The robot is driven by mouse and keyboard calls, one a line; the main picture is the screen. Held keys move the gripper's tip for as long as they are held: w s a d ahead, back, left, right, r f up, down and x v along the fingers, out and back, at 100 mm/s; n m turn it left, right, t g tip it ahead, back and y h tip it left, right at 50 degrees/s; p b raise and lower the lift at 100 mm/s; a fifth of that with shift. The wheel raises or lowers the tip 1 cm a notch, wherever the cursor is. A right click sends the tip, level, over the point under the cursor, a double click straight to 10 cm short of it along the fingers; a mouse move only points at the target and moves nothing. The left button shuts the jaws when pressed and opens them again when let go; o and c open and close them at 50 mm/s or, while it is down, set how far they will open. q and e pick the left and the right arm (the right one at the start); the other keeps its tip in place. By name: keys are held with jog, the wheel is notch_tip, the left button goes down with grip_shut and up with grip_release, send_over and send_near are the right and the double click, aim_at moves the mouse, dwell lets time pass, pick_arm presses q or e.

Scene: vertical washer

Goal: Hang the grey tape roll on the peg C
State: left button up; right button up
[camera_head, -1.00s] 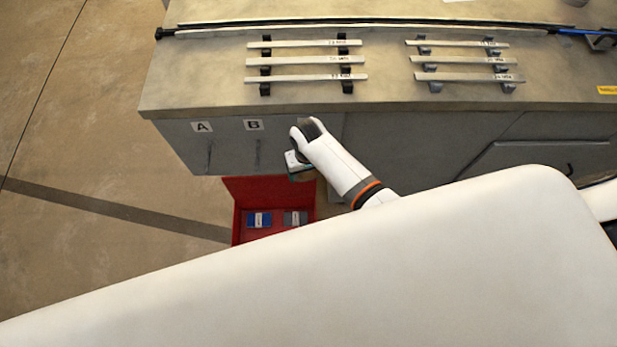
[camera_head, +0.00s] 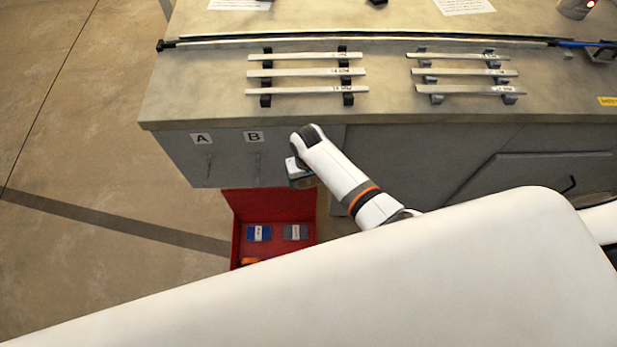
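One white arm with an orange band comes in from the lower right. Its gripper (camera_head: 300,180) is beside the grey front panel, to the right of the B label (camera_head: 254,137). The fingers are small and hidden, so I cannot tell whether they hold anything. A and B labels sit above short pegs (camera_head: 258,164) on the panel. No peg C shows; the arm covers the panel right of B. A grey labelled item (camera_head: 296,232) lies in the red box (camera_head: 272,204); I cannot tell if it is the tape roll. My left gripper is not in view.
A blue labelled item (camera_head: 259,233) and an orange item (camera_head: 250,261) are also in the red box. The bench top (camera_head: 210,105) carries two racks of metal bars. A large white surface, probably mine, blocks the lower view. Floor at left is clear.

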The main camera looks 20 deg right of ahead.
jog(key=o, duration=0.9)
